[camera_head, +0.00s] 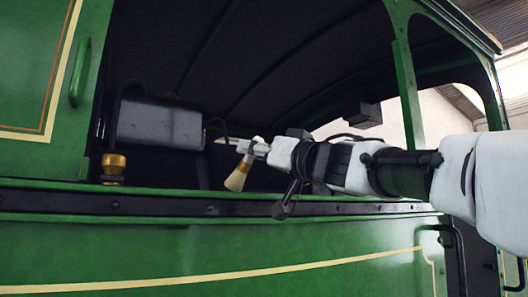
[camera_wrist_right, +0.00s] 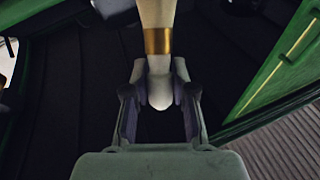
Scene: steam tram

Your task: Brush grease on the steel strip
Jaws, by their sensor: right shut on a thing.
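My right gripper (camera_head: 257,148) comes in from the right and is shut on the handle of a brush (camera_head: 238,178). The brush hangs tilted, its pale bristles pointing down and slightly left. The right wrist view shows the fingers (camera_wrist_right: 159,95) closed around the rounded handle end of the brush (camera_wrist_right: 157,42), with a brass band above. The dark steel strip (camera_head: 160,205) runs along the green side below the cab opening. The bristle tips are close to the strip's upper edge; I cannot tell whether they touch. No grease shows clearly. My left gripper is not in view.
A brass-coloured fitting (camera_head: 113,168) stands on the ledge to the left of the brush. A dark box (camera_head: 160,124) sits inside the cab opening behind it. Green pillars (camera_head: 405,80) frame the opening. The space between fitting and brush looks clear.

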